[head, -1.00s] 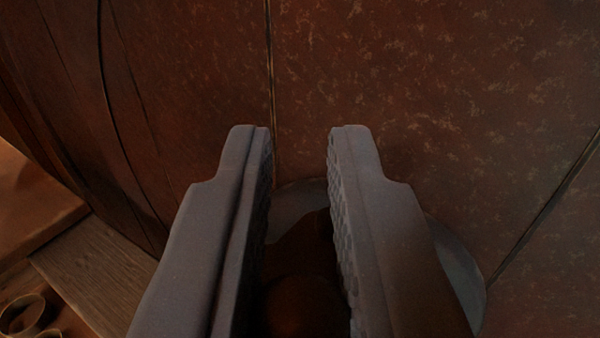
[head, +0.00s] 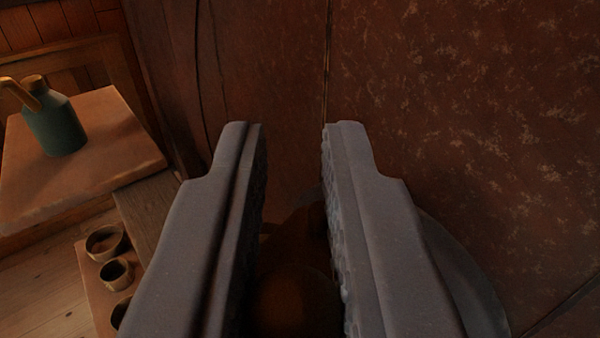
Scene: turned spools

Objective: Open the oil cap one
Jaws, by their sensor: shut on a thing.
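A dark brown, rounded knob (head: 292,300), which looks like the oil cap, sits low between the fingers of my gripper (head: 293,130) in the head view. My gripper is shut on it, with the fingers on its left and right sides. The knob is in deep shadow, and its lower part is cut off by the frame. A grey round plate (head: 462,275) shows behind the right finger, against a large brown, mottled wall (head: 460,110) with dark seams. Whether the cap has turned or lifted from its seat cannot be told.
A teal can with an orange spout (head: 55,128) stands on a wooden table (head: 110,160) at the left. Several small round cups (head: 116,272) stand on a lower ledge at the lower left. The brown wall fills the right side close ahead.

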